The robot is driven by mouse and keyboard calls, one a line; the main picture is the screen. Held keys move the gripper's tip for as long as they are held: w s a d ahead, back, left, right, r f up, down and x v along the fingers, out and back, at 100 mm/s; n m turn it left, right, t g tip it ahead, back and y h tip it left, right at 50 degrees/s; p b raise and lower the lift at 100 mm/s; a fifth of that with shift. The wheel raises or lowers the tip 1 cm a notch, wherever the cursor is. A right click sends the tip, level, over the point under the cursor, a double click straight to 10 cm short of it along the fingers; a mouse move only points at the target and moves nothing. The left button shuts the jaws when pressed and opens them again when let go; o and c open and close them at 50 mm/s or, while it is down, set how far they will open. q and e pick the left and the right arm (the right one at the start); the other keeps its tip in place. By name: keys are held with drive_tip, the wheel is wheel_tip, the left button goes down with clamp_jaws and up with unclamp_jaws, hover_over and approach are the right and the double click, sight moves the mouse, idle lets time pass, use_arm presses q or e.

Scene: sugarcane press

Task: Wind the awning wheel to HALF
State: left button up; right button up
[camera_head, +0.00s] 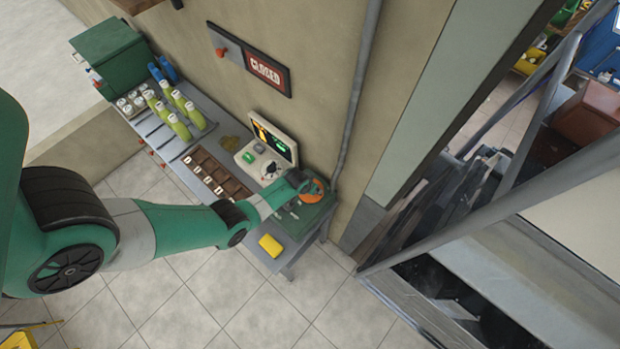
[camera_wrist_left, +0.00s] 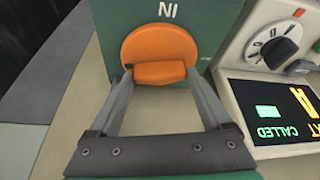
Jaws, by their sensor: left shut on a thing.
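The awning wheel is an orange disc (camera_head: 316,190) on a green box at the right end of the counter. In the left wrist view the orange disc (camera_wrist_left: 160,45) has a raised orange bar across it. My left gripper (camera_wrist_left: 159,73) is shut on this bar, with one finger at each end. In the head view my left gripper (camera_head: 302,183) reaches the wheel from the left and partly hides it. The letters "IN" (camera_wrist_left: 169,11) show upside down beside the disc in the wrist view. No HALF mark is readable. My right gripper is not in view.
A cream console (camera_head: 262,160) with a lit screen and dial stands just left of the wheel. A yellow block (camera_head: 270,245) lies at the counter's front edge. A grey pipe (camera_head: 352,95) runs up the wall behind.

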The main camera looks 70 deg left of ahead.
use_arm(q)
drive_tip(key=shift+n, duration=0.3)
drive_tip(key=shift+d+n+g+y+b, duration=0.1)
drive_tip(key=shift+n+g+y+b, duration=0.45)
drive_tip(key=shift+n, duration=0.55)
drive_tip(key=shift+w+n+g, duration=0.1)
drive_tip(key=shift+n+g, duration=0.35)
drive_tip(key=shift+n, duration=1.25)
